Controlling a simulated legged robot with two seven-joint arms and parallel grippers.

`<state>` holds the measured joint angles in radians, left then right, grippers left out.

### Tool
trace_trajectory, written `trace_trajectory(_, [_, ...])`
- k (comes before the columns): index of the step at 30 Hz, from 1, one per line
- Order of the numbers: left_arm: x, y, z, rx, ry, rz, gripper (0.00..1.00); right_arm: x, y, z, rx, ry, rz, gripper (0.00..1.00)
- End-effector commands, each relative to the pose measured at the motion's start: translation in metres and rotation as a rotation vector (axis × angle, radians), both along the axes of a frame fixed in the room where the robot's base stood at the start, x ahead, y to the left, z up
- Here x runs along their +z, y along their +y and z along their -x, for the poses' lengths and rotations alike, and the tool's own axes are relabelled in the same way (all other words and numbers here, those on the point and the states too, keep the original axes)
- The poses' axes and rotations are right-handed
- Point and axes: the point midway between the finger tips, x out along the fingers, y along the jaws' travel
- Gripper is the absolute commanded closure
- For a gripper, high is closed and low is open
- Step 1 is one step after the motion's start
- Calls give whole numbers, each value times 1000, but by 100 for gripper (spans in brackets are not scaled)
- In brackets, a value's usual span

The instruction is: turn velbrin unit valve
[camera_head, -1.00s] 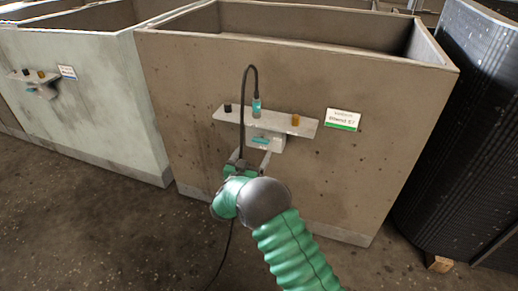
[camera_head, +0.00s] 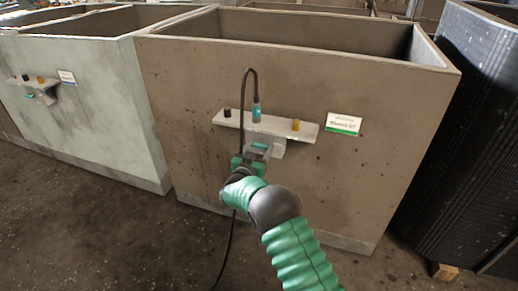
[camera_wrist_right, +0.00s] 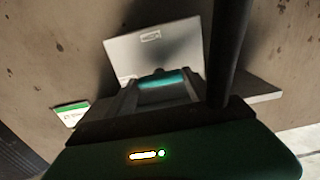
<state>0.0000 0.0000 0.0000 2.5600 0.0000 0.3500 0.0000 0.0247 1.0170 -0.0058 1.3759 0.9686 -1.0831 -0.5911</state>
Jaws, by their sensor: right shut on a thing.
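The valve's teal handle (camera_wrist_right: 163,79) sits on a grey block (camera_head: 279,148) below a shelf on the front wall of the brown tank (camera_head: 220,75). It also shows small in the head view (camera_head: 260,146). My right gripper (camera_wrist_right: 161,88) has a finger on each side of the teal handle and is shut on it. In the head view my right gripper (camera_head: 258,152) is just under the shelf, partly hiding the handle. My left gripper is in neither view.
The shelf (camera_head: 230,121) bears a black knob (camera_head: 227,112), a teal connector (camera_head: 256,112) with a black hose, and an orange knob (camera_head: 295,125). A white and green label (camera_head: 344,123) is right of it. A pale tank (camera_head: 100,100) stands left, a dark ribbed block (camera_head: 450,150) right.

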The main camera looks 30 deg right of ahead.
Motion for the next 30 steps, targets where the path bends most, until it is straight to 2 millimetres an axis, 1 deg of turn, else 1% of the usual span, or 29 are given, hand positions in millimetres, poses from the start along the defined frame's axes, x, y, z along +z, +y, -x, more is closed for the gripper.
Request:
trace_trajectory(1, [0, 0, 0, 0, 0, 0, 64, 0, 1, 0, 1, 0, 0, 70])
trace_trajectory(3, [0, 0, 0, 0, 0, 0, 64, 0, 1, 0, 1, 0, 0, 79])
trace_trajectory(8, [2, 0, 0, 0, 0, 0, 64, 1, 1, 0, 2, 6, 4, 79])
trace_trajectory(13, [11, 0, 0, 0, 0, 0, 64, 2, 1, 0, 2, 36, 31, 79])
trace_trajectory(20, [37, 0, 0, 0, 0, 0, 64, 5, 2, -1, 3, 134, 118, 79])
trace_trajectory(24, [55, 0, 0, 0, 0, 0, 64, 5, 3, -1, 3, 224, 197, 79])
trace_trajectory(30, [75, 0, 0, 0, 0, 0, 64, 4, 3, -2, 4, 364, 325, 79])
